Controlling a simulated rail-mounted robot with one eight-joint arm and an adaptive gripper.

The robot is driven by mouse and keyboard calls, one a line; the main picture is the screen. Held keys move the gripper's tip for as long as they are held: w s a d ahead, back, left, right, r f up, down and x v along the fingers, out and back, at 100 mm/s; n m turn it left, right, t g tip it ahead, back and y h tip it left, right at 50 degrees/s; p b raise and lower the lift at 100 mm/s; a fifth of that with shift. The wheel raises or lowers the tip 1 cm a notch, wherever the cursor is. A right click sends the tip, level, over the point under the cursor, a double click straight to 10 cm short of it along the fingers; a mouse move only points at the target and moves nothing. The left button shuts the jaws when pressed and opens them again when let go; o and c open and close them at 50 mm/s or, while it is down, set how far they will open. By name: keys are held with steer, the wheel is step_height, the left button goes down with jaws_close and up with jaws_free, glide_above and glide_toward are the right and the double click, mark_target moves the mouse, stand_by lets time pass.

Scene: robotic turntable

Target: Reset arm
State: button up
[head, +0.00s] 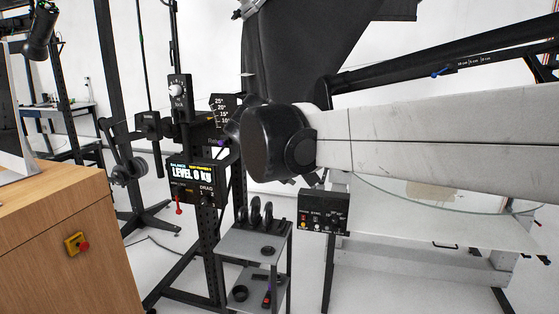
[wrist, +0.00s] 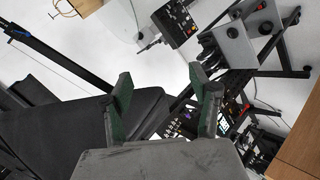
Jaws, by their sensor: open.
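My gripper (wrist: 160,92) shows in the wrist view, with its two green-padded fingers spread apart and nothing between them. In the head view my pale arm reaches in from the right and ends in a dark joint, and the gripper fingers cannot be made out there. A dark control box (head: 324,212) with small knobs and switches stands below my arm; a similar box is at the top of the wrist view (wrist: 175,22). A black display panel (head: 194,184) reading "LEVEL 0 kg" is mounted on a black post left of my arm.
A small grey shelf cart (head: 252,243) with black discs stands below the arm's dark joint. A glass disc (head: 440,195) lies behind my arm at right. Black posts and cables crowd the left.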

steer(key=s+d+f+m+g+y+b, duration=0.1)
steer(key=s+d+f+m, duration=0.1)
steer(key=s+d+f, duration=0.35)
steer(key=s+d+f+m+g+y, duration=0.1)
steer(key=s+d+f+m, duration=0.15)
steer(key=s+d, duration=0.45)
steer(key=s+d+f+m+y+b, duration=0.1)
steer(key=s+d+f+m+y, duration=0.1)
steer(key=s+f, duration=1)
steer(key=shift+s+d+f+m+g+y+b, duration=0.45)
steer(key=shift+s+m, duration=0.5)
steer(key=shift+s, duration=1.25)
steer(key=shift+d, duration=0.1)
